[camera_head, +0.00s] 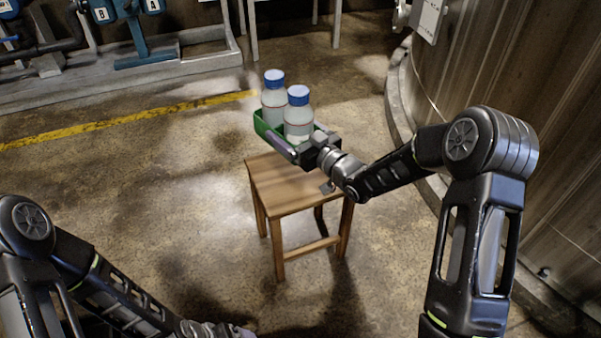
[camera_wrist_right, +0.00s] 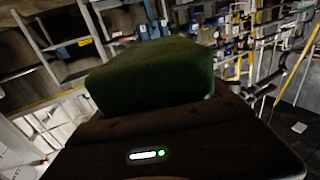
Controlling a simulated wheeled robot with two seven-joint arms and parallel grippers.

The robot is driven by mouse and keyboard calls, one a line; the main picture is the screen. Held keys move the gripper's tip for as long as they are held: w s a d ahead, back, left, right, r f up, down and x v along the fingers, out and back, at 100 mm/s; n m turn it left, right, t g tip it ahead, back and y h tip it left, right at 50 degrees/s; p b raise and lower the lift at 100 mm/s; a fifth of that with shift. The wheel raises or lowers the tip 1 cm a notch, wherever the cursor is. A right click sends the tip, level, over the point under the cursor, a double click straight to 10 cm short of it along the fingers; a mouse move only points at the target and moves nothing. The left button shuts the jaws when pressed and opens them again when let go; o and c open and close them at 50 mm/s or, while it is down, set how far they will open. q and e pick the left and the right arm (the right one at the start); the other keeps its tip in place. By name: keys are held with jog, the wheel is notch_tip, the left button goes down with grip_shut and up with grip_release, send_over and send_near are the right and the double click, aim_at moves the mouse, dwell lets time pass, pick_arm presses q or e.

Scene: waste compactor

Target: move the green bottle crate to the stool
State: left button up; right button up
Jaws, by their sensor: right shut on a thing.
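The green bottle crate (camera_head: 265,129) holds two white bottles with blue caps, a left bottle (camera_head: 273,98) and a right bottle (camera_head: 298,117). My right gripper (camera_head: 293,149) is shut on the crate's near side. The crate is over the far part of the wooden stool (camera_head: 285,187); I cannot tell whether it touches the seat. In the right wrist view the crate's green wall (camera_wrist_right: 150,72) fills the middle, right in front of the gripper. My left gripper (camera_head: 235,332) is low at the bottom edge, partly cut off, and its fingers cannot be made out.
A large round wooden-looking tank (camera_head: 500,70) with a curved base rim stands at the right. Blue machinery (camera_head: 140,35) on a low plinth is at the back left. A yellow line (camera_head: 130,120) crosses the floor. The floor left of the stool is clear.

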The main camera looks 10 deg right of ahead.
jog(key=shift+s+d+f+n+g+y, duration=0.15)
jog(key=shift+f+n+y, duration=0.1)
jog(key=shift+f+y, duration=0.2)
jog(key=shift+w+d+f+n+g+y, duration=0.15)
jog(key=shift+f+n+y, duration=0.1)
jog(key=shift+f+y, duration=0.15)
jog(key=shift+s, duration=0.1)
jog(key=b, duration=0.2)
send_over(295, 177)
jog(key=shift+f, duration=3.15)
jog(key=shift+f+b, duration=0.85)
jog(key=shift+f, duration=1.05)
